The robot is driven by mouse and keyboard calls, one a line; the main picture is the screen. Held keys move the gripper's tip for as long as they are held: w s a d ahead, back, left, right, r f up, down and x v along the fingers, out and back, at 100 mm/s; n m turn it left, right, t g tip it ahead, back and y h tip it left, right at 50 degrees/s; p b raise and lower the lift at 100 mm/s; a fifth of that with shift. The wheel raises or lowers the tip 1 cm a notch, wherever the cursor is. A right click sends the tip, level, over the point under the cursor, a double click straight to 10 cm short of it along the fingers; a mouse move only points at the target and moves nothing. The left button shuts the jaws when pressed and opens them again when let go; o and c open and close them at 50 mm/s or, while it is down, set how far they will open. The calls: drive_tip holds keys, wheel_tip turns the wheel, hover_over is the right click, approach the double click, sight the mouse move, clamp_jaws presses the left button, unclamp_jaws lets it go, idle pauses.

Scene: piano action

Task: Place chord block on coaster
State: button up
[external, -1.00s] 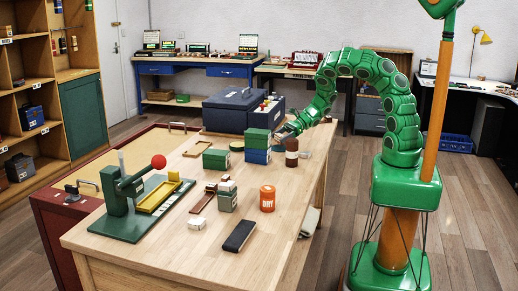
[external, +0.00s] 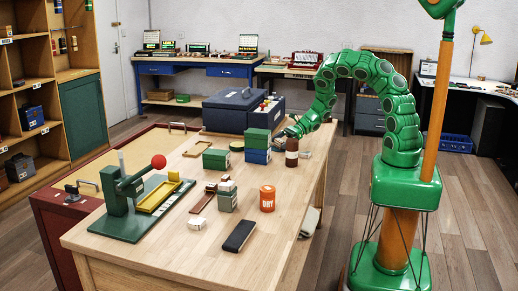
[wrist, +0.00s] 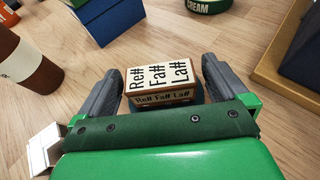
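The chord block (wrist: 160,82), a small box with cream faces marked Re# Fa# La# and a teal lower part, rests on the wooden table in the wrist view. My gripper (wrist: 163,80) is open around it, one grey finger on each side. I cannot tell whether either finger touches the block. In the external view my gripper (external: 281,136) is low over the table's far right part, behind the brown bottle. The block is hard to make out there. I cannot pick out a coaster with certainty in either view.
A brown bottle (external: 292,152) and a green-and-blue stack (external: 257,147) stand close to my gripper. A round CREAM tin (wrist: 208,4) lies beyond the block. A dark blue case (external: 240,108) is behind.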

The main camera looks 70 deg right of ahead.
drive_tip(key=shift+r, duration=0.1)
drive_tip(key=shift+v, duration=6)
